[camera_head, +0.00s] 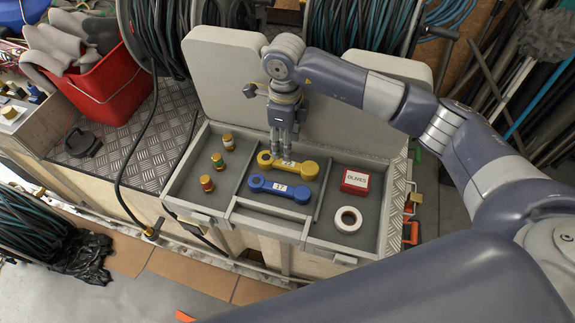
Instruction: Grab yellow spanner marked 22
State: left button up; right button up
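The yellow spanner (308,170) lies in the middle compartment of an open grey case. A small pale label shows on its handle, but I cannot read the number. A blue spanner (297,193) with a white label lies in front of it. My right gripper (283,152) points straight down at the yellow spanner's handle, with its fingers apart. Its fingertips are at or just above the handle; I cannot tell whether they touch it. The spanner appears to rest in the case. My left gripper is not in view.
Brass fittings (217,160) stand in the case's left compartment. A red box (355,182) and a white tape roll (347,219) lie in the right one. The raised lid (225,75) and hose reels (340,25) stand behind. A red bin (105,85) is at left.

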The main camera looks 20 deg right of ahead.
aim_at(288, 164)
notch_tip(288, 164, down, 2)
jog(key=shift+f, duration=0.1)
jog(key=f, duration=0.1)
jog(key=f+p, duration=0.1)
jog(key=f, duration=0.2)
jog(key=shift+s+d+f+p, duration=0.15)
jog(key=shift+s+f+p, duration=0.2)
jog(key=shift+f+p, duration=0.05)
jog(key=shift+w+f, duration=0.1)
jog(key=shift+f, duration=0.35)
grip_shut()
